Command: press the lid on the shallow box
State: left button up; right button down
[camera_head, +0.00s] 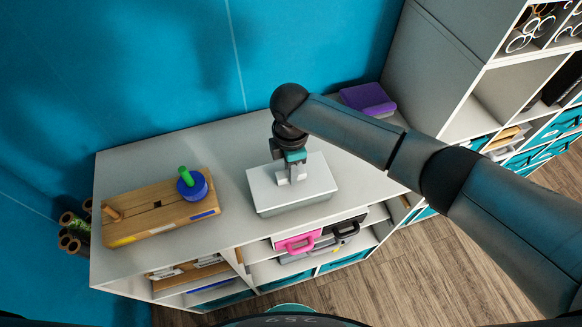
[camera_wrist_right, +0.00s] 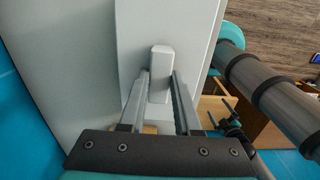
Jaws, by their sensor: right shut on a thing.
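The shallow box (camera_head: 297,207) is light grey and stands on the white cabinet top, right of its middle. A flat white lid (camera_head: 317,181) lies over it, looking level. I cannot tell whether the lid is fully down all round. My right gripper (camera_head: 290,179) points down at the lid's middle. It is shut on the lid's small block handle, and the fingers partly hide it in the head view. In the right wrist view the handle (camera_wrist_right: 160,58) stands between the two fingers (camera_wrist_right: 161,78) above the pale lid (camera_wrist_right: 133,40). My left gripper is not in view.
A wooden tool board (camera_head: 160,222) with a blue disc and green peg (camera_head: 192,183) lies left on the cabinet top (camera_head: 225,165). A purple block (camera_head: 368,99) lies at the back right. Pink and black cases (camera_head: 298,242) sit on the shelf below. Tall shelving (camera_head: 465,110) stands right.

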jog(key=c, duration=0.5)
grip_release()
jog(key=shift+c, duration=0.2)
jog(key=shift+o, duration=0.3)
jog(key=o, duration=0.4)
notch_tip(320, 180, up, 2)
jog(key=p, duration=0.2)
jog(key=shift+r+p, duration=0.15)
jog(key=shift+p, duration=0.15)
jog(key=shift+r+p, duration=0.4)
jog(key=shift+r, duration=1.9)
